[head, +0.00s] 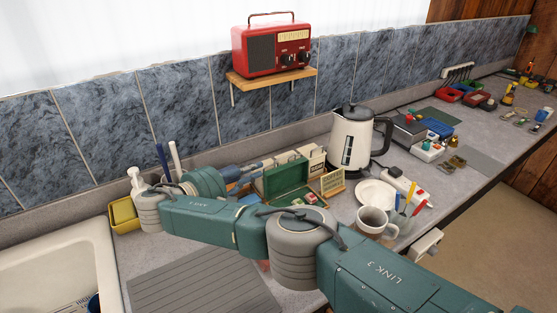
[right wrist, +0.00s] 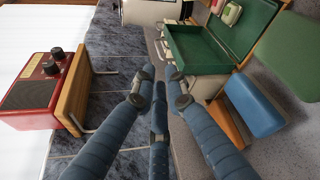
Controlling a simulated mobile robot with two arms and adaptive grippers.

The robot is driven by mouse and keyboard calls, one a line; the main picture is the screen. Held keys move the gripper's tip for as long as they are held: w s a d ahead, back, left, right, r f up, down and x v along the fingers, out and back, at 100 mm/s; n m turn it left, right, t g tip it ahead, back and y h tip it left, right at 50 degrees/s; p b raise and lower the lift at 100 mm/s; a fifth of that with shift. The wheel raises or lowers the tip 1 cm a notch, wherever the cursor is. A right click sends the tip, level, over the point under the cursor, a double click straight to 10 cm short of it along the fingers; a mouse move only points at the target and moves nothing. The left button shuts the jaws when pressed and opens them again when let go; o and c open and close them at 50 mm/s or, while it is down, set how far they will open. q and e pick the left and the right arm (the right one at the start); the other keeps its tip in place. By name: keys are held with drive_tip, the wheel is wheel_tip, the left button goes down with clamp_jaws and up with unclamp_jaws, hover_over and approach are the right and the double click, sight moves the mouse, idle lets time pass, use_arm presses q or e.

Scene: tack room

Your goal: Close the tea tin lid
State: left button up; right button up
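The tea tin is a green box standing open on the counter. Its lid (head: 284,177) is raised roughly upright at the back, and its base (head: 297,198) in front holds small packets. In the right wrist view the empty inside of the lid (right wrist: 196,47) faces the camera, with the packet-filled base (right wrist: 254,22) beyond it. My right gripper (head: 262,163) is just left of the lid in the head view. Its blue fingers (right wrist: 160,73) are slightly apart with nothing between them, and appear clear of the tin. My left gripper is out of view.
A small wooden sign (head: 333,183) stands right of the tin, with beige canisters (head: 312,157) behind. A kettle (head: 352,137), plate (head: 376,194) and mug (head: 373,221) are farther right. A red radio (head: 271,48) sits on a wall shelf (head: 272,80) above. A sink (head: 50,265) is left.

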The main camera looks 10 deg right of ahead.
sight(273, 171)
drive_tip(key=b+x, duration=0.2)
drive_tip(key=x, duration=0.4)
drive_tip(key=shift+f, duration=0.1)
drive_tip(key=shift+b+x, duration=0.45)
drive_tip(key=shift+x, duration=0.65)
drive_tip(key=shift+w+d, duration=0.1)
drive_tip(key=shift+d, duration=0.05)
clamp_jaws()
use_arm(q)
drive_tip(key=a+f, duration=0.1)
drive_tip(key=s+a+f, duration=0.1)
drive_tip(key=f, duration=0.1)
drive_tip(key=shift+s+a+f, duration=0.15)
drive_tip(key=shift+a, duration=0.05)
